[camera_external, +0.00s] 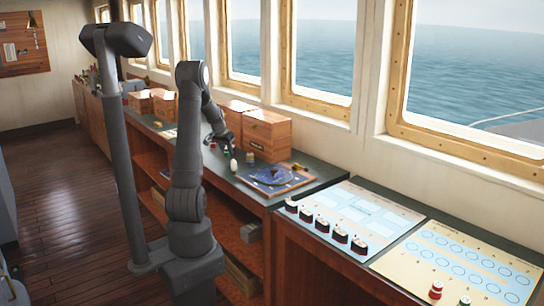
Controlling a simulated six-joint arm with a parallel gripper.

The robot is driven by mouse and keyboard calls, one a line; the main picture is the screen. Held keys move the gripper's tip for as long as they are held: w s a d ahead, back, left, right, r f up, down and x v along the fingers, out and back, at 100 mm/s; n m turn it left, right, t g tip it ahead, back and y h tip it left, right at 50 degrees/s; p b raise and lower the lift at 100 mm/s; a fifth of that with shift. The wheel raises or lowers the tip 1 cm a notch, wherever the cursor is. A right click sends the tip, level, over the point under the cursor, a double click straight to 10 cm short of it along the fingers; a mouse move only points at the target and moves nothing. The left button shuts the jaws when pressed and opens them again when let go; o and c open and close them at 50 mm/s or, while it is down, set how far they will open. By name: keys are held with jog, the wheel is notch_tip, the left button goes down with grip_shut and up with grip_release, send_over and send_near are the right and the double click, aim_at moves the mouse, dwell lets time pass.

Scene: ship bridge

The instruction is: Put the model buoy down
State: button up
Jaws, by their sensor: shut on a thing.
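My gripper (229,143) is small and dark in the external view, low over the green-topped counter (321,176) in front of the wooden boxes. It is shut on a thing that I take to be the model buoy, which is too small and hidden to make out. Just below the fingers stand a small white rounded piece (233,165) and a small green piece (225,153). A dark small piece (250,158) stands to their right. I cannot tell whether the held buoy touches the counter.
Nearer are a pale blue board (355,215) with several black-and-white ship models and a cream board with circles (455,262), bearing a red-and-white buoy (436,290).

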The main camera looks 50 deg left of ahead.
jog(key=shift+f, duration=1.9)
jog(key=shift+f, duration=0.1)
jog(key=o, duration=0.9)
jog(key=shift+o, duration=0.2)
jog(key=v, duration=1.2)
jog(key=x, duration=1.2)
jog(key=shift+r, duration=1.55)
